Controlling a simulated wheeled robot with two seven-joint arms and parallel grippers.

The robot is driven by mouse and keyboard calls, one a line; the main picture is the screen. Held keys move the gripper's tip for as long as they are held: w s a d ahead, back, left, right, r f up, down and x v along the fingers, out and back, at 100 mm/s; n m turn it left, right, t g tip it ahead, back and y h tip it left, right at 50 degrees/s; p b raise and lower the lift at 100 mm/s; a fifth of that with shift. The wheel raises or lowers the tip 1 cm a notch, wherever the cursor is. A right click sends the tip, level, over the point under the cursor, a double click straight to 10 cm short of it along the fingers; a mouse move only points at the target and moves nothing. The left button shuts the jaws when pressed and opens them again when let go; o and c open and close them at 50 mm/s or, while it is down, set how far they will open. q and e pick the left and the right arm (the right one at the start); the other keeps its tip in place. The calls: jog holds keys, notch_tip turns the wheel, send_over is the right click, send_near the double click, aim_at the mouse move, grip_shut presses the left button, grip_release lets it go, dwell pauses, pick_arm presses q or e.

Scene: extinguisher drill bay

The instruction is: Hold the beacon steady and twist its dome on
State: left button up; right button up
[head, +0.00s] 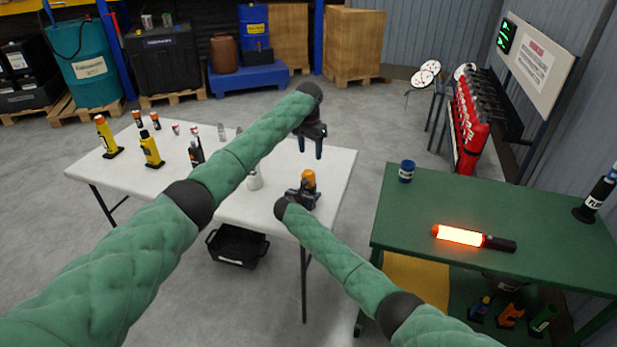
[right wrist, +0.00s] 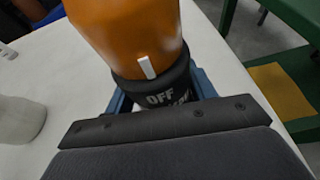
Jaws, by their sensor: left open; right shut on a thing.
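The beacon has an orange dome (head: 309,178) on a black base and stands upright near the white table's right end. My right gripper (head: 303,196) is shut on the black base (right wrist: 168,92), with blue fingers on both sides. In the right wrist view the orange dome (right wrist: 125,35) sits on the base, its white mark just above the word OFF. I cannot tell how tightly it is seated. My left gripper (head: 312,148) is open and empty, fingers pointing down, above the dome and apart from it.
The white table (head: 335,180) holds a white container (head: 254,181) left of the beacon and several bottles and small cans farther left. A green bench (head: 400,225) at right carries a glowing red-orange light stick (head: 460,236) and a blue can (head: 406,171).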

aim_at(308, 171)
pick_arm(q)
jog(key=m, duration=0.5)
jog(key=shift+a+m, duration=0.25)
jog(key=shift+m, duration=0.05)
jog(key=m, duration=0.5)
jog(key=shift+m, duration=0.3)
notch_tip(308, 171, down, 12)
jog(key=shift+w+f, duration=0.1)
jog(key=c, duration=0.7)
